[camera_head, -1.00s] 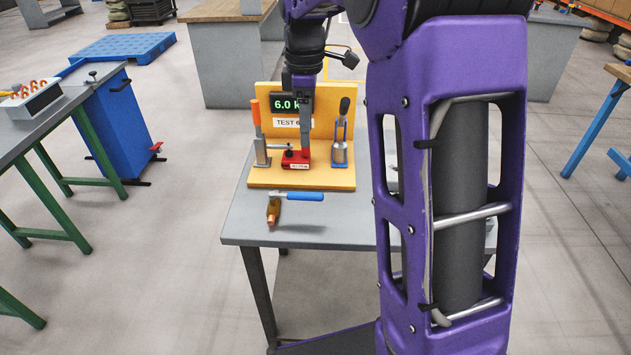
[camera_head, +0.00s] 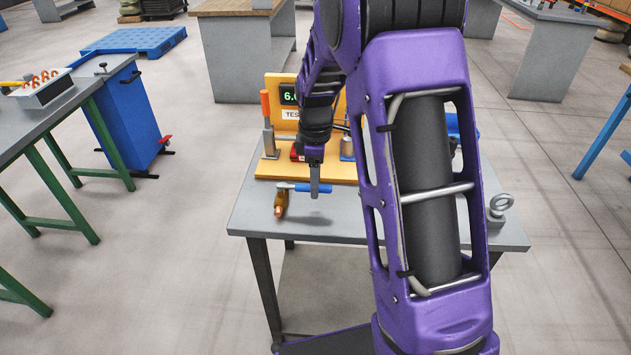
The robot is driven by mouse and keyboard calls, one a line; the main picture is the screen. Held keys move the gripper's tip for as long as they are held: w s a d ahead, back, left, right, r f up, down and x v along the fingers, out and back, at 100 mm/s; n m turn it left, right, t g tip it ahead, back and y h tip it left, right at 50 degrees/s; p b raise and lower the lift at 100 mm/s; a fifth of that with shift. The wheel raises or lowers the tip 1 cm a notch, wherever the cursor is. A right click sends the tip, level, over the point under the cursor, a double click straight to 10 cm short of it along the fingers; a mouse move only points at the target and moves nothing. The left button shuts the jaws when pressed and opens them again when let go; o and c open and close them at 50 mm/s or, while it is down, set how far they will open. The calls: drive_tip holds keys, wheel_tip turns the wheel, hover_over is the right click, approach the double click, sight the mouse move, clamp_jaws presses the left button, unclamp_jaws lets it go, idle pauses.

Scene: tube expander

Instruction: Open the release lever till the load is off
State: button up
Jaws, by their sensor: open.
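A yellow test fixture (camera_head: 268,169) stands on the grey bench (camera_head: 262,214). A lever with an orange handle (camera_head: 265,103) stands upright at its left. A red block (camera_head: 296,154) sits in its middle, partly hidden by my arm. A blue-and-metal lever mount (camera_head: 347,149) is at its right; its handle is hidden behind my arm. I cannot tell which lever is the release lever. The display (camera_head: 288,97) shows "6.0", the rest covered. My gripper (camera_head: 315,191) is open, in front of the fixture, over or beside a blue-handled tool (camera_head: 298,187); contact is unclear.
A copper-coloured piece (camera_head: 281,205) lies at the tool's left end. A metal eye bolt (camera_head: 500,206) stands at the bench's right. My arm blocks the bench's middle right. The bench's front left is clear. A green-legged table (camera_head: 35,122) stands at the left.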

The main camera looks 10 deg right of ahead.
drive_tip(key=shift+f, duration=0.15)
drive_tip(key=shift+c, duration=0.3)
clamp_jaws()
idle(1.1)
